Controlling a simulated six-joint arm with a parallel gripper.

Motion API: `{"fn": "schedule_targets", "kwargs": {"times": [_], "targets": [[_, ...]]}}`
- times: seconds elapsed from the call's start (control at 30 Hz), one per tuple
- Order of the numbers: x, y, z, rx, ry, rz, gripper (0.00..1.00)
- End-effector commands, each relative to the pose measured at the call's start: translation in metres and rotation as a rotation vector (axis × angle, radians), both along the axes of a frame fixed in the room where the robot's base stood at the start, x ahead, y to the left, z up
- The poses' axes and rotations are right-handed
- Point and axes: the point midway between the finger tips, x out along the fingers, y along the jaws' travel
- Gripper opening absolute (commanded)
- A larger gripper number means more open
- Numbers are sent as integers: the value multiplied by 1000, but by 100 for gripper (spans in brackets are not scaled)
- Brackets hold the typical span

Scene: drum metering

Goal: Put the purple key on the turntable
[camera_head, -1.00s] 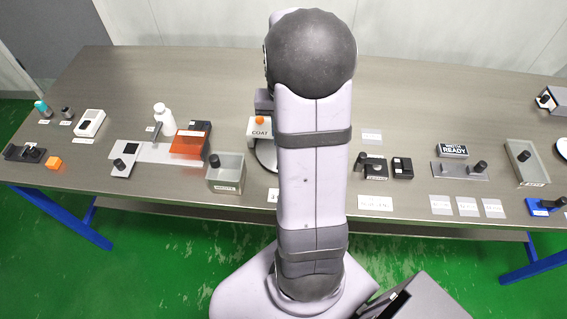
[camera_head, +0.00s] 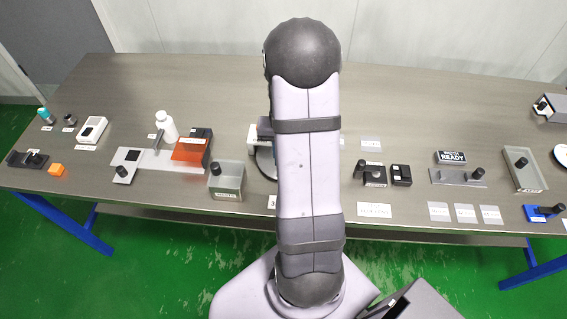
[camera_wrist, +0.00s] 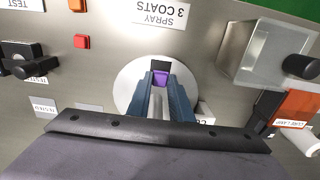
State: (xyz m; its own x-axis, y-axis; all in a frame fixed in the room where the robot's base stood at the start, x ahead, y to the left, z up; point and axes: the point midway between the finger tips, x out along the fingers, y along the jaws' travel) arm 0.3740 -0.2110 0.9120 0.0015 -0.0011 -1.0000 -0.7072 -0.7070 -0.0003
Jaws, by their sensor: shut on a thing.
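The purple key (camera_wrist: 161,77) shows as a small purple block between the fingertips in the wrist view. My gripper (camera_wrist: 160,86) is shut on it, over the pale round turntable (camera_wrist: 129,78). I cannot tell whether the key touches the disc or hangs just above it. In the head view the turntable (camera_head: 264,164) shows only as a partial disc edge, with my arm covering the rest. My gripper and the key are mostly hidden there behind my arm.
A grey open box (camera_head: 226,181) with a black knob stands left of the turntable. An orange cure-lamp panel (camera_head: 190,150) and a white bottle (camera_head: 166,127) are further left. In the wrist view, a spray label (camera_wrist: 160,12) lies beside the disc and a red button (camera_wrist: 82,42) is left.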

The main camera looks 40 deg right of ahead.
Motion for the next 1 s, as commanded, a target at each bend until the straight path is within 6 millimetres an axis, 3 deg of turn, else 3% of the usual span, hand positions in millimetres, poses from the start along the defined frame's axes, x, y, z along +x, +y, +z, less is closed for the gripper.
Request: {"fn": "schedule_targets", "kwargs": {"times": [0.3,0.8,0.83,0.87,0.9,1.0], "targets": [[-1,1,-33,2,2,0,0],[0,0,-40,1,1,0,0],[0,0,-39,1,1,0,26],[0,0,-38,1,1,0,33],[0,0,-38,1,1,0,38],[0,0,-38,1,1,0,38]]}}
